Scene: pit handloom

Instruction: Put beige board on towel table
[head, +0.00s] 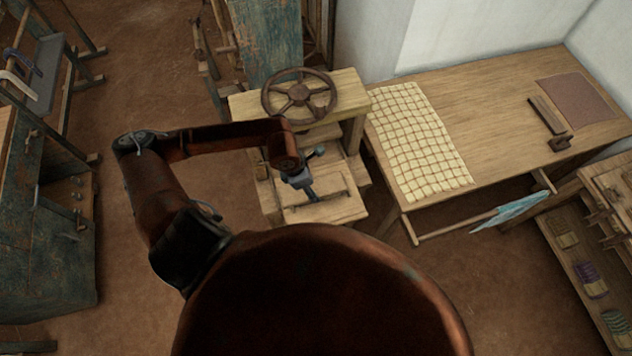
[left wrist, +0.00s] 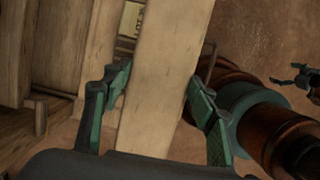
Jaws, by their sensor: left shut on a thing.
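My left gripper (head: 302,188) hangs over the wooden stand, low in front of its wheel. In the left wrist view my left gripper (left wrist: 158,112) has one green finger on each side of a long beige board (left wrist: 165,65) and is shut on it. In the head view I cannot clearly tell the board from the pale wood under the gripper. The towel table (head: 490,110) is to the right, with a yellow checked towel (head: 418,143) along its left end. A dark gripper shape (left wrist: 302,82) at the right edge of the wrist view may be my right gripper; its jaws are unclear.
The wooden stand carries a brown spoked wheel (head: 299,95). On the towel table, a dark wooden tool (head: 550,122) and a brown mat (head: 577,99) lie to the right. A blue cloth (head: 512,210) hangs below its front edge. A blue-green cabinet (head: 45,215) stands left.

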